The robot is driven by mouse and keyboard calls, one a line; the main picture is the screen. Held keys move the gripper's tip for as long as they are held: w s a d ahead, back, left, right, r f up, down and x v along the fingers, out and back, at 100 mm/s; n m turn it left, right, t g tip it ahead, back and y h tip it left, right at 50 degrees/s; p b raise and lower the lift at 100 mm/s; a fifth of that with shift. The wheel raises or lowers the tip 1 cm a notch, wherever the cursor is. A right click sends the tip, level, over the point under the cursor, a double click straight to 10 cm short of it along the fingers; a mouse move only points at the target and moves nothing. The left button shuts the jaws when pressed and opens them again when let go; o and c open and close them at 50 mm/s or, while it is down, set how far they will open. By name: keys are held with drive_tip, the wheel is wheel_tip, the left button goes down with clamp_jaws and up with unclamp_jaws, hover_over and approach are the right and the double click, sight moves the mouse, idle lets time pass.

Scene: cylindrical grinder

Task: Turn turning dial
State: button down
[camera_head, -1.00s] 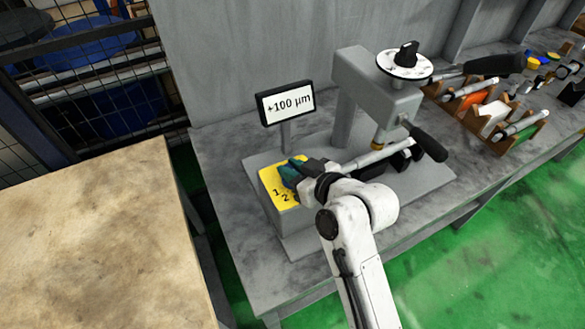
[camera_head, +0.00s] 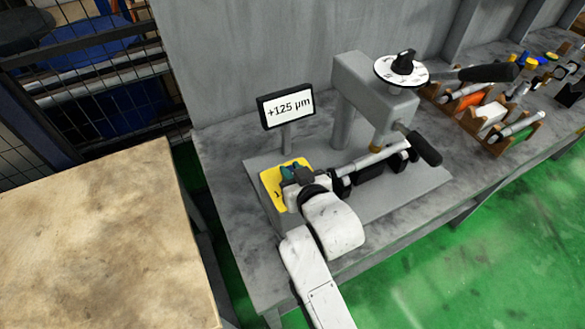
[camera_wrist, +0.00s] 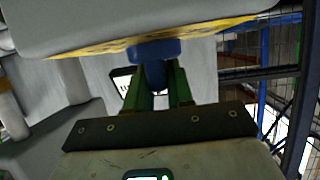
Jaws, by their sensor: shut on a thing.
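A yellow numbered plate (camera_head: 273,192) lies on a grey block at the left of the machine, with a turning dial with a blue knob on it. My gripper (camera_head: 291,171) is over the plate and hides most of the dial and numbers. In the wrist view, the green fingers of my gripper (camera_wrist: 165,85) are shut on the blue knob of the turning dial (camera_wrist: 153,51), which touches the yellow face. A small display (camera_head: 288,106) behind the plate reads "+125 µm".
The grey machine (camera_head: 372,88) bears a white disc with a black knob (camera_head: 404,61) and a black-ended lever (camera_head: 424,148). Racks of tools (camera_head: 485,118) stand at the right of the bench. A beige tabletop (camera_head: 95,240) is at the left. Green floor is free at the lower right.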

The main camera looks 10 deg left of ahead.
drive_tip(key=shift+f+m+t+h+b, duration=0.25)
drive_tip(key=shift+m+t+h+b, duration=0.15)
drive_tip(key=shift+m+h+b, duration=0.5)
drive_tip(key=shift+h, duration=0.3)
drive_tip(key=c, duration=1.1)
unclamp_jaws()
drive_tip(key=shift+s+r, duration=0.1)
drive_tip(key=shift+r, duration=0.05)
drive_tip(key=shift+s+d+r, duration=0.1)
drive_tip(key=shift+s, duration=0.1)
drive_tip(key=v, duration=1)
drive_tip(key=shift+s+b, duration=0.1)
drive_tip(key=shift+b, duration=0.2)
